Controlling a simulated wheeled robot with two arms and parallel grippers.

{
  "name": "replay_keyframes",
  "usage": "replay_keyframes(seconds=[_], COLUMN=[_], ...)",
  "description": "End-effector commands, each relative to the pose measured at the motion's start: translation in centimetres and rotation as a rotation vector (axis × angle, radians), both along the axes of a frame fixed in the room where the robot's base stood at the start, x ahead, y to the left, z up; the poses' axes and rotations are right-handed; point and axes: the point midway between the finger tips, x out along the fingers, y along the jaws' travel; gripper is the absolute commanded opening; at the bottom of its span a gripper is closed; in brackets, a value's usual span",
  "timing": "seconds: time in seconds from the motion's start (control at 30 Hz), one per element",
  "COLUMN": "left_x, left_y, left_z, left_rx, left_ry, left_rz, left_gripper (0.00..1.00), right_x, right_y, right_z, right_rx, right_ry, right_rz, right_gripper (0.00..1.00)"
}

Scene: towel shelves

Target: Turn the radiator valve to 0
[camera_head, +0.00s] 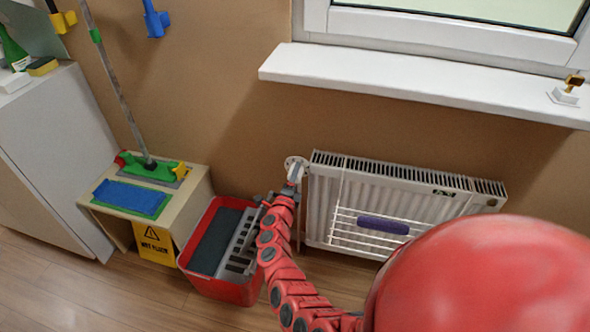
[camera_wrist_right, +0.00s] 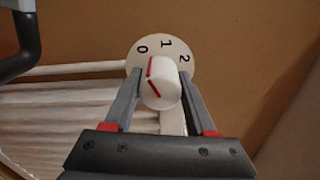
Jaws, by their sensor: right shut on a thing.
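The radiator valve is a white knob (camera_wrist_right: 162,88) with red marks, in front of a round white dial (camera_wrist_right: 178,60) numbered 0, 1 and 2 on the wall. My right gripper (camera_wrist_right: 160,82) has one finger on each side of the knob and is shut on it. The red marks lie on the knob's left side, on the side of the 0; their exact alignment is hard to tell. In the head view, my right gripper (camera_head: 295,172) reaches the valve at the radiator's upper left corner and hides most of the knob. My left gripper is not in view.
The white radiator (camera_head: 325,195) has a rack with a purple roll (camera_head: 383,225). A windowsill (camera_head: 400,85) juts out above. A red bucket (camera_head: 225,290) stands left of my arm, beside a low bench (camera_head: 200,192) and a yellow wet-floor sign (camera_head: 155,245).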

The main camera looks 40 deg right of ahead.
Motion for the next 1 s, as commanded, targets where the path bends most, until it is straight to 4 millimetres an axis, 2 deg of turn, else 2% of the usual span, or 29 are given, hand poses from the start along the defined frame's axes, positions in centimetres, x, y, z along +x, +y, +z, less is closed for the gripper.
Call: replay_keyframes(seconds=[0.03,0.3,0.87,0.9,0.97,1.0], left_x=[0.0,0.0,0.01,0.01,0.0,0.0], left_y=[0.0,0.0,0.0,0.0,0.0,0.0], left_z=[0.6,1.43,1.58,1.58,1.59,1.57], left_rx=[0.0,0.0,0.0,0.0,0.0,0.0], left_ry=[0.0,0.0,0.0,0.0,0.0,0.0], left_rz=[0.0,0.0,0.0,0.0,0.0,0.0], left_gripper=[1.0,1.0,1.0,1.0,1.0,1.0], right_x=[-0.1,-0.05,-0.11,-0.11,-0.1,-0.09], right_y=[-0.23,-0.22,-0.36,-0.36,-0.34,-0.3], right_z=[0.4,0.28,0.29,0.29,0.28,0.25], right_rx=[-0.021,-0.087,-0.109,-0.109,-0.108,-0.108], right_ry=[0.02,0.098,0.119,0.119,0.119,0.12], right_rz=[-0.004,-0.004,-0.008,-0.008,-0.008,-0.006], right_gripper=[0.01,0.01,0.0,0.6,0.69,0.69])
